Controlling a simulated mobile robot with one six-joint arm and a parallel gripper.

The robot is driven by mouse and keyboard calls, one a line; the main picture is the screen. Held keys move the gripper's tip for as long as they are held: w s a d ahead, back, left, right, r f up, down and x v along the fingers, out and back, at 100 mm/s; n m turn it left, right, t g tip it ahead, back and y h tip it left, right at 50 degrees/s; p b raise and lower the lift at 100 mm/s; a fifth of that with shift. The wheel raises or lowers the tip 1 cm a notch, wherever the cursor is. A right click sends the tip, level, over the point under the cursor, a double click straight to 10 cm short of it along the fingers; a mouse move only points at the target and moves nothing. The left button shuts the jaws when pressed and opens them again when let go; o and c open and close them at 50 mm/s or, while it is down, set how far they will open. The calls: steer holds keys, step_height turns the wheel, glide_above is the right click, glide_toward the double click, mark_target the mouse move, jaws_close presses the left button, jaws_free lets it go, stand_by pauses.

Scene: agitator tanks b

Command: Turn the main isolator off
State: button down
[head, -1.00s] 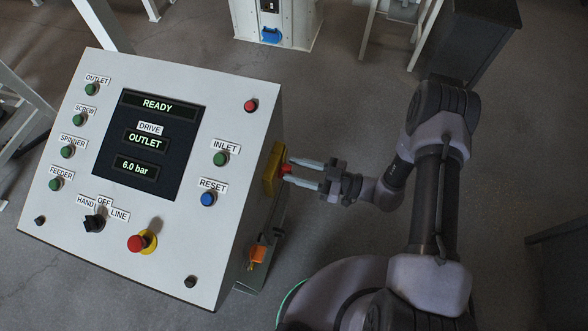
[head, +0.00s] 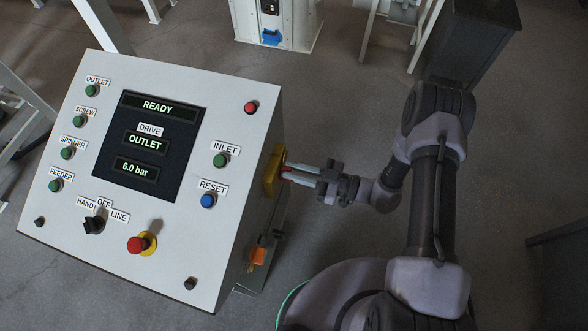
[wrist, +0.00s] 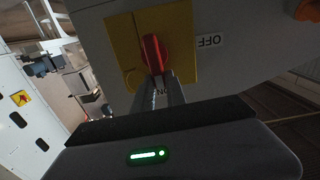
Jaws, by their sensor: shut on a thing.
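The main isolator is a red handle (wrist: 153,52) on a yellow plate (wrist: 182,30), fixed to the right side of the control cabinet (head: 240,240). In the head view the yellow plate (head: 271,172) is seen edge-on, with a bit of the red handle (head: 287,170) between my fingers. My gripper (head: 288,173) is shut on the handle; in the wrist view its fingers (wrist: 158,82) pinch the handle's lower end. The handle stands nearly upright in the wrist view, pointing at a partly hidden ON label (wrist: 160,92). An OFF label (wrist: 208,41) lies to its right.
The cabinet's sloped face carries a screen (head: 148,146) reading READY, lamps, buttons and a red emergency stop (head: 137,245). An orange part (head: 258,256) sits on the cabinet's side below the isolator. Open floor (head: 340,110) lies behind my gripper.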

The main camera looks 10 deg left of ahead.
steer(key=n, duration=0.2)
steer(key=s+n, duration=0.1)
steer(key=n, duration=0.1)
steer(key=shift+s+f+n, duration=0.2)
steer(key=shift+n, duration=0.1)
steer(key=n, duration=0.3)
steer(key=s+n, duration=0.1)
steer(key=shift+a+f, duration=0.1)
steer(key=shift+f, duration=0.3)
steer(key=n, duration=0.3)
steer(key=f+n+b, duration=0.1)
steer(key=n, duration=0.1)
steer(key=shift+s+f, duration=0.1)
steer(key=shift+s, duration=0.3)
steer(key=shift+s+f+n+b, duration=0.1)
steer(key=shift+f+n+b, duration=0.15)
steer(key=shift+n, duration=0.65)
steer(key=shift+f+n+b, duration=0.1)
steer(key=shift+f+n, duration=0.2)
steer(key=shift+n, duration=0.6)
steer(key=c, duration=1.4)
jaws_free()
steer(key=shift+o, duration=0.2)
steer(key=s+d+p, duration=0.1)
steer(key=d+p, duration=0.1)
steer(key=d, duration=1.5)
steer(key=shift+s+d+p, duration=0.2)
steer(key=shift+p, duration=0.2)
